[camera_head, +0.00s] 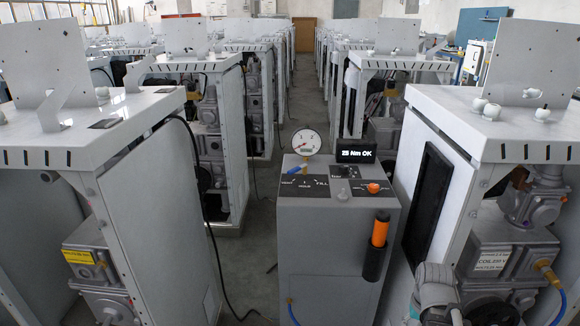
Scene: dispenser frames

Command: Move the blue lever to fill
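The blue lever (295,170) is a small blue handle on the sloped top of a grey console (318,250) in the middle of the view. It lies over the left side of a dark label plate (305,187). The plate reads "VENT" at left, "FILL" at right, and has a smaller word below that looks like "HOLD". The blue handle points left, on the vent side. A round white dial gauge (306,142) stands just behind it. The gauge needle is too small to read. My gripper is not in view.
An orange knob (374,188) sits right of the plate. An orange-and-black handled tool (377,245) hangs on the console's front right. Dispenser frames (85,115) (490,120) flank the console closely. An aisle (300,90) runs behind it.

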